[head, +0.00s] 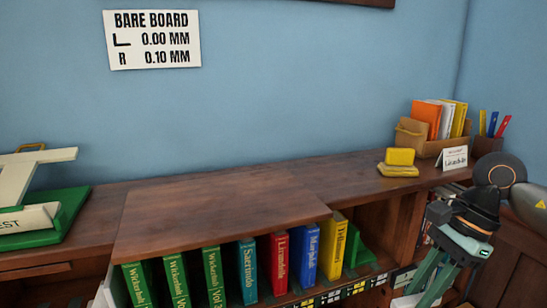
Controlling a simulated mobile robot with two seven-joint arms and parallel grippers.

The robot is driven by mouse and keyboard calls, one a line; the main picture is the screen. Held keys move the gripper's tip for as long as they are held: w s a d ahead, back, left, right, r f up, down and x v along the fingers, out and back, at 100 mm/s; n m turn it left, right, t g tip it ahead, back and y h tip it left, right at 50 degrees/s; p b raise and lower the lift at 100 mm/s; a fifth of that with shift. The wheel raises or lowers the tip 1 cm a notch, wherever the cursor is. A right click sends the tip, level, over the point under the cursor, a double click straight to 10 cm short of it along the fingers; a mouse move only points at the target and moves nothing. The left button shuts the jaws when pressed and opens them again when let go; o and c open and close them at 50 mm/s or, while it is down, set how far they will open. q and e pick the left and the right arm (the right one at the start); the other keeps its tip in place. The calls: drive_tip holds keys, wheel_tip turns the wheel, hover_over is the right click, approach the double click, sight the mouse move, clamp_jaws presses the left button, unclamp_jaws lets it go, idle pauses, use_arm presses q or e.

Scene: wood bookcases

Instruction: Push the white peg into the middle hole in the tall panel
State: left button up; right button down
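I see no white peg and no tall panel with holes in this view. My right gripper (424,290) is at the lower right, in front of the bookcase, with two green fingers pointing down and a gap between them. It looks open, and I see nothing between the fingers. My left gripper is out of view.
The wooden bookcase top (215,210) is bare in the middle. Below stand green, blue, red and yellow books (280,262). A green-based stand with white parts (68,215) is at left. Yellow blocks (399,160), a cardboard box (411,133) and a card (453,158) are at right.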

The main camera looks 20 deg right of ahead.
drive_tip(key=w+a+f+n+g+h, duration=0.1)
drive_tip(key=a+f+n+g+h, duration=0.1)
drive_tip(key=a+f+n, duration=0.3)
drive_tip(key=a+f+n+g+h+p, duration=0.1)
drive_tip(key=a+f+n, duration=0.4)
drive_tip(key=n, duration=0.8)
drive_tip(key=a+g+h, duration=0.1)
drive_tip(key=a+g, duration=0.1)
drive_tip(key=a, duration=0.1)
drive_tip(key=shift+w+a+f+n+h, duration=0.15)
drive_tip(key=shift+w+f+n+h, duration=0.15)
drive_tip(key=shift+w+n, duration=0.1)
drive_tip(key=shift+r, duration=0.1)
